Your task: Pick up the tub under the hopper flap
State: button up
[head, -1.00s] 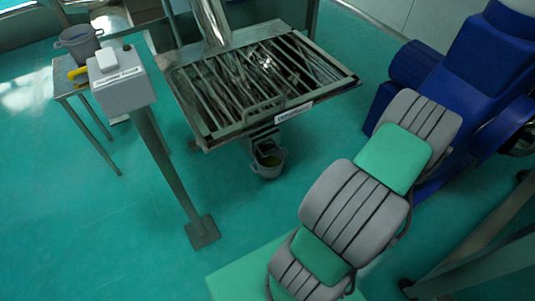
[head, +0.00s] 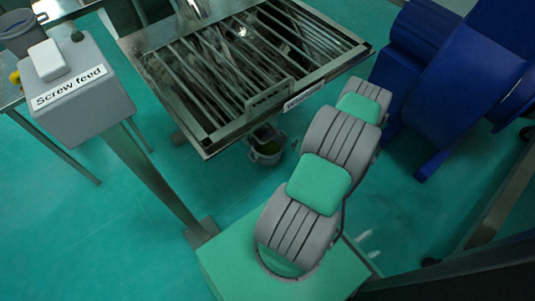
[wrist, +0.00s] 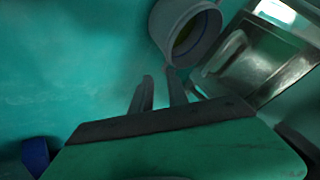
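The grey tub (head: 267,152) stands on the floor under the front edge of the sieve, partly hidden by the sieve and hopper above it. Something yellow-green shows inside it. In the wrist view the tub (wrist: 188,28) is at the top, cut by the frame edge, with its mouth visible. A metal part with a handle-like bar, perhaps the hopper flap (wrist: 240,60), is right beside it. My gripper (wrist: 158,76) is open and empty, its two fingertips just below and left of the tub, apart from it. In the head view my gripper is hidden.
The barred sieve (head: 205,142) overhangs the tub. The "Screw feed" box (head: 85,115) stands on a post at the left, with a table and another bucket (head: 22,35) behind. A blue machine (head: 440,80) is at the right.

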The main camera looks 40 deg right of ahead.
aim_at(280, 139)
jog(key=w+f+n+t+b, duration=0.1)
jog(key=w+f+n+b, duration=0.1)
jog(key=w+f, duration=0.1)
jog(key=w+f+n+t+b, duration=0.1)
jog(key=w+f+n+b, duration=0.1)
jog(key=w, duration=0.3)
jog(key=w+f+n+t+b, duration=0.1)
jog(key=w+f+n+b, duration=0.1)
jog(key=w+f+n, duration=0.1)
jog(key=shift+w+d+f+n, duration=0.2)
jog(key=shift+w+n, duration=0.1)
jog(key=shift+w, duration=0.15)
jog(key=shift+w+d+f+n, duration=0.2)
jog(key=shift+w+n, duration=0.1)
jog(key=shift+w, duration=0.15)
jog(key=shift+r, duration=0.15)
jog(key=shift+c, duration=0.3)
grip_shut()
